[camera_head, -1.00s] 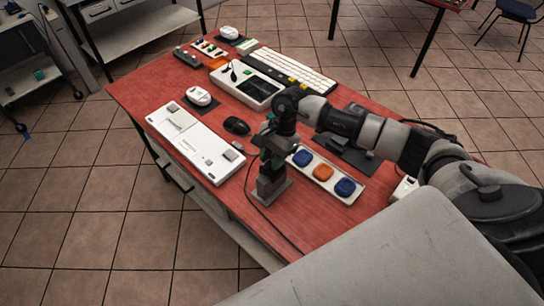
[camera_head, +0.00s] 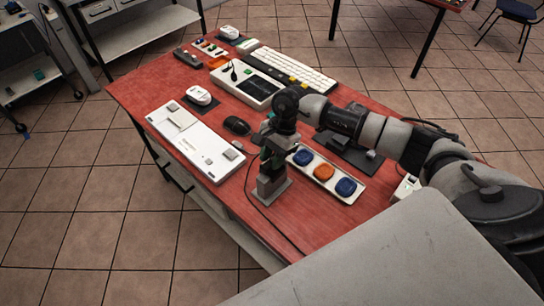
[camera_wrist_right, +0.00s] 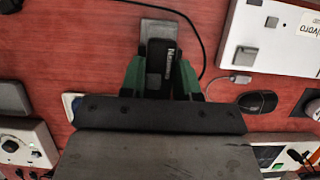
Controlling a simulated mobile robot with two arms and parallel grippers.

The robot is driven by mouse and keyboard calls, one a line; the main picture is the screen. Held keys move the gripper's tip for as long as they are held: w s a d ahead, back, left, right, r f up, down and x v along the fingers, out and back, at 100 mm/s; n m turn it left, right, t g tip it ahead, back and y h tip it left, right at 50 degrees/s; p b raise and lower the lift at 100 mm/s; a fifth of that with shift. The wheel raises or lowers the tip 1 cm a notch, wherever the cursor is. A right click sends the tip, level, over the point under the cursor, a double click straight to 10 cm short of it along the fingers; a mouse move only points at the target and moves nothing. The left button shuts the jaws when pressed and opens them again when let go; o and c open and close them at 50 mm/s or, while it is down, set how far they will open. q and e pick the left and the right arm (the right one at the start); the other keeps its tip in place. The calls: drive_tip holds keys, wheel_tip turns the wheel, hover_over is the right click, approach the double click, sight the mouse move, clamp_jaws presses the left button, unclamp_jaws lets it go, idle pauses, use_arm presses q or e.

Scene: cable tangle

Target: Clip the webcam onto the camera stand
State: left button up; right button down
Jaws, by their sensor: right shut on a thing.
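My right gripper (camera_head: 268,160) points down over the camera stand (camera_head: 271,190), a grey post on a flat base near the table's front edge. In the right wrist view, the green fingers of this gripper (camera_wrist_right: 161,78) are shut on the webcam (camera_wrist_right: 160,62), a small black body with white lettering. The grey stand (camera_wrist_right: 160,28) shows just beyond the webcam, in line with it. Webcam and stand look very close or touching; I cannot tell whether they are joined. The gripper mostly hides the webcam in the head view. My left gripper is out of view.
A thin black cable (camera_head: 262,215) runs over the table beside the stand. A tray with blue and orange buttons (camera_head: 323,173) lies close right. A white panel (camera_head: 195,143), a black mouse (camera_head: 237,126) and a keyboard (camera_head: 290,70) lie left and behind.

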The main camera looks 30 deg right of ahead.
idle(0.4)
drive_tip(key=shift+b, duration=0.4)
drive_tip(key=shift+f+b, duration=0.3)
drive_tip(key=shift+b, duration=0.1)
idle(0.4)
drive_tip(key=c, duration=0.7)
unclamp_jaws()
drive_tip(key=shift+c, duration=0.2)
drive_tip(key=b+v, duration=0.3)
drive_tip(key=v, duration=0.8)
